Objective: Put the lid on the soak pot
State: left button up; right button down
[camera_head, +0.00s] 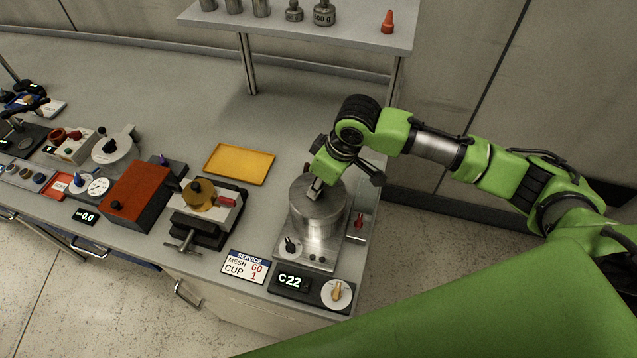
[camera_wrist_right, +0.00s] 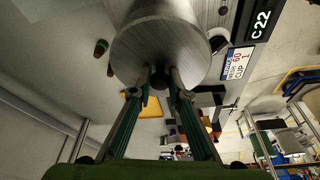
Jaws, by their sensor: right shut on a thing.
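The soak pot (camera_head: 318,237) is a brushed-metal cylinder on a heater base near the bench's right end. Its round metal lid (camera_head: 332,203) shows at the top of the cylinder, and also fills the upper middle of the right wrist view (camera_wrist_right: 150,50). My right gripper (camera_head: 315,188) points down over the pot from above. In the right wrist view, its fingers (camera_wrist_right: 160,76) are closed around a small dark knob at the lid's face. I cannot tell whether the lid rests fully on the rim. My left gripper is out of view.
A C22 display (camera_head: 293,283) and dial (camera_head: 337,294) stand in front of the pot. A service card (camera_head: 245,267), a clamp device (camera_head: 206,208), a red box (camera_head: 138,193) and a yellow tray (camera_head: 240,164) lie left. A raised shelf (camera_head: 290,25) stands behind.

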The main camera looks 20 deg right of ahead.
jog(key=shift+f+p, duration=0.1)
jog(key=shift+p, duration=0.35)
dwell(0.7)
dwell(0.4)
jog(key=c, duration=0.6)
grip_release()
jog(key=shift+c, duration=0.2)
notch_tip(320, 180, up, 3)
jog(key=p, duration=0.3)
jog(key=shift+r, duration=2.5)
jog(key=shift+s+f, duration=0.1)
